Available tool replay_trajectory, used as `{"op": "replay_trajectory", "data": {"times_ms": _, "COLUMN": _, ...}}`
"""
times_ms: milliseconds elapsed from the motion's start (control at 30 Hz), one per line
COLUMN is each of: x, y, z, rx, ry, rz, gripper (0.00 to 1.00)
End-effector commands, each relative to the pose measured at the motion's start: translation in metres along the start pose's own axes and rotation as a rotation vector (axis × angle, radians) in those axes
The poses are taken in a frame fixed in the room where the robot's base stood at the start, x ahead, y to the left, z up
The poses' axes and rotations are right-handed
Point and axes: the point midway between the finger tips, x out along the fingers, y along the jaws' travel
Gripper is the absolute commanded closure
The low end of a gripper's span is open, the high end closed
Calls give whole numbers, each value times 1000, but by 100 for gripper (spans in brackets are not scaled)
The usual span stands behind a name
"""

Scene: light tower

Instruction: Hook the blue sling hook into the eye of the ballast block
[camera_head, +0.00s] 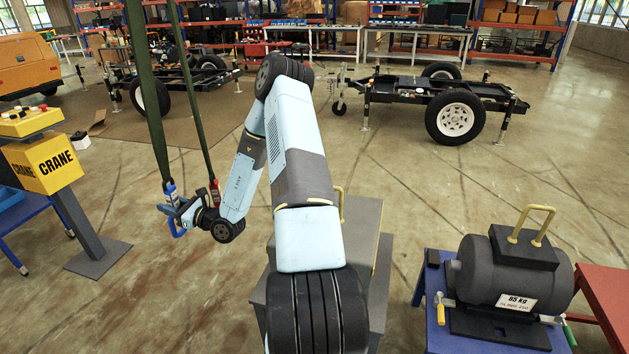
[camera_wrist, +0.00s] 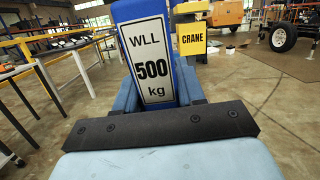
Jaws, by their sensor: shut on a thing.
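The blue sling hook (camera_head: 171,190) hangs at the end of a dark green sling (camera_head: 147,90) at left in the head view. My gripper (camera_head: 176,212) is shut on it, with the hook's lower blue curve showing below the fingers. In the wrist view its blue body (camera_wrist: 182,70), with a white "WLL 500 kg" label, stands between my fingers; its tip is hidden there. A grey block (camera_head: 366,225), probably the ballast block, stands behind my arm, mostly hidden. A yellow eye (camera_head: 340,190) on its top shows partly. The hook is well left of it and apart.
A red hook (camera_head: 214,190) hangs on a second green sling just right of my gripper. The yellow crane control stand (camera_head: 45,163) is at left. An 85 kg motor (camera_head: 513,270) with a yellow handle sits on a blue table at right. A wheeled trailer frame (camera_head: 430,95) stands behind.

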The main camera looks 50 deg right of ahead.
Motion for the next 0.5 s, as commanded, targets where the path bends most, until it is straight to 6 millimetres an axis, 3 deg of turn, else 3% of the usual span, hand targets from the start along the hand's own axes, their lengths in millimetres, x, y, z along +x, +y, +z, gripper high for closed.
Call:
{"op": "replay_trajectory", "data": {"times_ms": 33, "x": -23, "y": 6, "z": -50, "rx": 23, "ry": 191, "rz": 31, "gripper": 100}}
{"op": "replay_trajectory", "data": {"times_ms": 500, "x": -70, "y": -44, "z": -15, "rx": 29, "ry": 190, "rz": 10, "gripper": 100}}
